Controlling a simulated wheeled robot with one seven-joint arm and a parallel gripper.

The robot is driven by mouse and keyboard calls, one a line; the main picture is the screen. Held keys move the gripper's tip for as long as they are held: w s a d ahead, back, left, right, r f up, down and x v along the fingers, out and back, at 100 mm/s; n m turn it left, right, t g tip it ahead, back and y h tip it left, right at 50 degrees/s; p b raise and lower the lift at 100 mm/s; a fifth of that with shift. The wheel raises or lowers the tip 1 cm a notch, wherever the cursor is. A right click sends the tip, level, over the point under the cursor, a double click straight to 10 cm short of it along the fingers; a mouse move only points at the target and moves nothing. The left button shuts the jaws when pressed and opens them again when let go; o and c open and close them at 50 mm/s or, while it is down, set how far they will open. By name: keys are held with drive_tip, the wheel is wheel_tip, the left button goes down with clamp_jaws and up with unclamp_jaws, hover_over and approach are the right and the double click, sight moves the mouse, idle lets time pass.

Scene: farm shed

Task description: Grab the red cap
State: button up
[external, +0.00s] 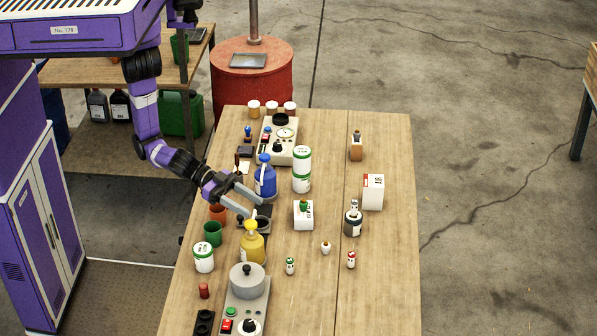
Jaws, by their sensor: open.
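A small red cylindrical piece (204,291) stands near the left edge of the table, below the white tub with a green lid. A small white bottle with a red cap (351,254) stands on the right half of the table. I cannot tell from this view which of the two is the task's red cap. My gripper (255,206) is open over the table, its fingers pointing right, between the blue bottle (265,179) and the yellow bottle (251,246). It is apart from both red items, and nothing shows between its fingers.
A white tub (204,258), a green cup (213,234) and an orange cup (217,213) stand left of the yellow bottle. White boxes (373,192) and small bottles stand right. The table's (385,290) front right is clear.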

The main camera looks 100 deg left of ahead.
drive_tip(key=s+d+r, duration=0.1)
drive_tip(key=d+r, duration=0.3)
drive_tip(key=d, duration=0.3)
drive_tip(key=g+y+b, duration=0.1)
drive_tip(key=g+b, duration=0.1)
drive_tip(key=b, duration=0.2)
approach(204, 290)
drive_tip(key=f, duration=0.1)
drive_tip(key=w+f, duration=0.1)
drive_tip(key=shift+w+f, duration=0.2)
drive_tip(key=shift+f, duration=0.2)
drive_tip(key=shift+r+p+x, duration=0.15)
drive_tip(key=shift+p+x, duration=0.3)
drive_tip(key=shift+x, duration=1.45)
drive_tip(key=shift+r+p+x, duration=0.1)
drive_tip(key=shift+p+x, duration=0.35)
drive_tip(key=shift+x, duration=1.4)
drive_tip(key=shift+w+a, duration=0.15)
drive_tip(key=shift+w, duration=0.05)
clamp_jaws()
